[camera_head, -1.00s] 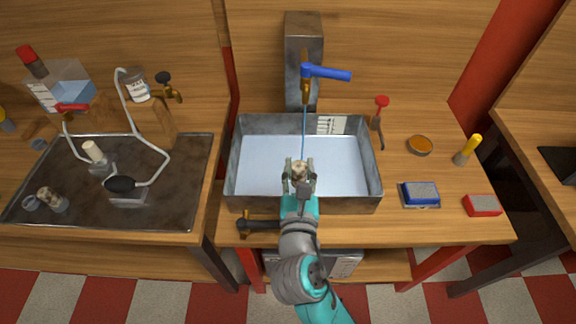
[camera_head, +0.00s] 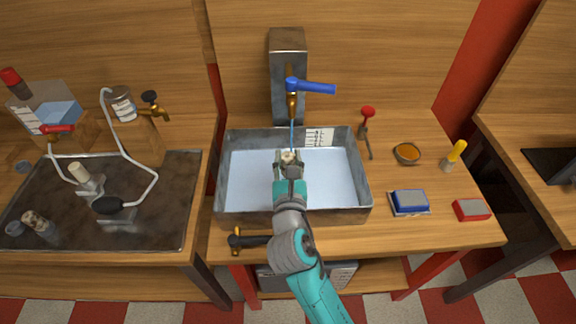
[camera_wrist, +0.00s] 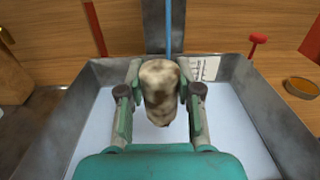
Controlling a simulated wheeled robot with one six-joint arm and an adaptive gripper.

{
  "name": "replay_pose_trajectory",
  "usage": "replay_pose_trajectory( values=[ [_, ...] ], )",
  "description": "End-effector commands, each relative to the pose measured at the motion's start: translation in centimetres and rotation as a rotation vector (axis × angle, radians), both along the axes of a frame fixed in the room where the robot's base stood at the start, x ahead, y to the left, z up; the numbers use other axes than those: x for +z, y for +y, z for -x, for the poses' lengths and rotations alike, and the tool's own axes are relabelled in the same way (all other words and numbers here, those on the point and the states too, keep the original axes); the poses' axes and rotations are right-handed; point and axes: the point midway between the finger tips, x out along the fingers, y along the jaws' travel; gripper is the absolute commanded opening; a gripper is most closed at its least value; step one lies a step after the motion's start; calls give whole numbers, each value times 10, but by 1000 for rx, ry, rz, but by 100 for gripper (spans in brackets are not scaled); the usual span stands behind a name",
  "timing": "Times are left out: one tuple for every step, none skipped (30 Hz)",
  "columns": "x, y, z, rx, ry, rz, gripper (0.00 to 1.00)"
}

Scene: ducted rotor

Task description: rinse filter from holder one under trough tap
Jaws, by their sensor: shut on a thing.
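My gripper (camera_head: 289,168) is shut on a small filter (camera_wrist: 159,88), a pale cylinder with brown stains. The filter also shows at the fingertips in the head view (camera_head: 289,157). My gripper holds it over the metal trough (camera_head: 361,195). The tap (camera_head: 292,104) with a blue lever (camera_head: 312,87) stands on the grey column behind the trough. A thin blue water stream (camera_head: 292,137) falls from the tap to the filter's place in the head view. In the wrist view the stream (camera_wrist: 168,28) comes down just behind the filter's top; contact is hard to tell.
On the left bench a dark tray (camera_head: 150,222) carries holders, a white hose and another stained filter (camera_head: 34,219). Right of the trough are a red-handled tool (camera_head: 367,118), a bowl (camera_head: 406,153), a yellow-handled brush (camera_head: 455,155), and blue (camera_head: 410,200) and red (camera_head: 472,209) blocks.

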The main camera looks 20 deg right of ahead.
Motion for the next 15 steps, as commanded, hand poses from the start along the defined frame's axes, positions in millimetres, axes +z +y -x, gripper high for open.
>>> replay_pose_trajectory(
  values=[
    [-1,-2,-4,-2,0,1,0],
    [-1,-3,-7,-2,0,1,0],
    [-2,-4,-10,-2,0,1,0],
    [-2,-5,-12,-2,0,0,0],
    [-3,-6,-15,-2,0,0,0],
    [-4,-7,-18,-2,1,0,0],
    [-4,-8,-20,-2,1,0,0],
    [-5,-9,-22,-1,0,0,0],
    [-5,-10,-25,-1,0,0,0],
    [-6,-11,-28,-1,0,0,0],
    [-6,-11,-30,-1,0,0,0],
    [-7,-13,-33,-2,0,0,0],
    [-7,-14,-35,-2,0,0,0],
    [-8,-15,-37,-2,0,0,0],
    [-9,-15,-40,-2,1,0,0]
  ],
)
